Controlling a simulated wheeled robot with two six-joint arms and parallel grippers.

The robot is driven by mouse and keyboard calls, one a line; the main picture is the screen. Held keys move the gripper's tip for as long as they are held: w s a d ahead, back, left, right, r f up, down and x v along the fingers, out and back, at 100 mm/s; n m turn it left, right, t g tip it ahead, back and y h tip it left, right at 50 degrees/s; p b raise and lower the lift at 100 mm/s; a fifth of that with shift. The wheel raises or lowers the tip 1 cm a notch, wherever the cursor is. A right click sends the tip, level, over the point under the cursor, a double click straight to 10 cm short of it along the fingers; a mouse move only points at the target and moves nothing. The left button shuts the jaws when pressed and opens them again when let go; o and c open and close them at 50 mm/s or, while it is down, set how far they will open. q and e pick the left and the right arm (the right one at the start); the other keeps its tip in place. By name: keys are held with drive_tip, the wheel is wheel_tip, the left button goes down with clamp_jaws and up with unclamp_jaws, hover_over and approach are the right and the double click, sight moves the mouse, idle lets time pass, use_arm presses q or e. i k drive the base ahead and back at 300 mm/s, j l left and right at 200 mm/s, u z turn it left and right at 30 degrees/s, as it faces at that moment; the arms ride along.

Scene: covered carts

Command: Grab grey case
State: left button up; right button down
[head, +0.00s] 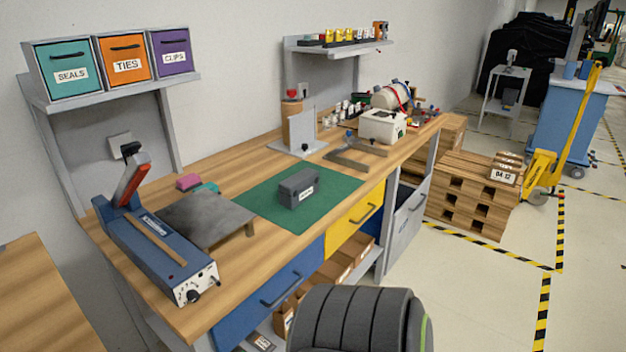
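The mat lies on a wooden workbench (237,179), a little right of the bench's middle. The label's writing is too small to read surely. Nothing touches or covers the case. Neither of my grippers shows in the view.
A blue sealing device (155,245) and a grey metal plate (203,216) stand left of the mat. A grey stand (303,132) and white box (382,126) are behind it. A dark padded chair back (352,318) rises before the bench. Pallets (465,195) stand right.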

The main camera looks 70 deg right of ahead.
sight(299, 188)
drive_tip(key=k+l+z, duration=0.1)
drive_tip(key=z, duration=2.15)
